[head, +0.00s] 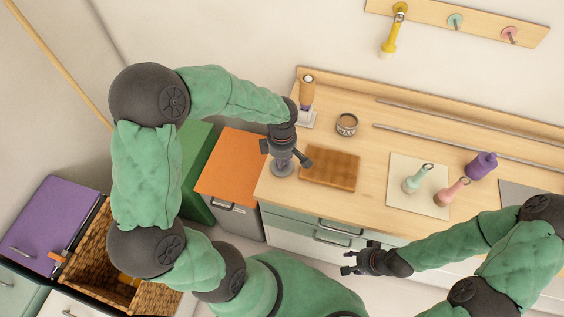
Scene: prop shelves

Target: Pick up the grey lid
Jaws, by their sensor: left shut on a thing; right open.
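My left gripper (284,152) is over the left end of the wooden counter, pointing down. It is shut on a small grey round thing (282,169), which looks like the grey lid. The fingers hide its upper part, and I cannot tell whether it touches the counter. My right gripper (350,262) is open and empty, in front of the counter's drawers and apart from everything.
Beside the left gripper is a brown wooden board (330,169). Behind are a tin (347,124) and an orange-brown upright thing (307,92). A pale mat (405,170) holds a green (417,179) and a pink piece (451,192); a purple bottle (481,165) is nearby.

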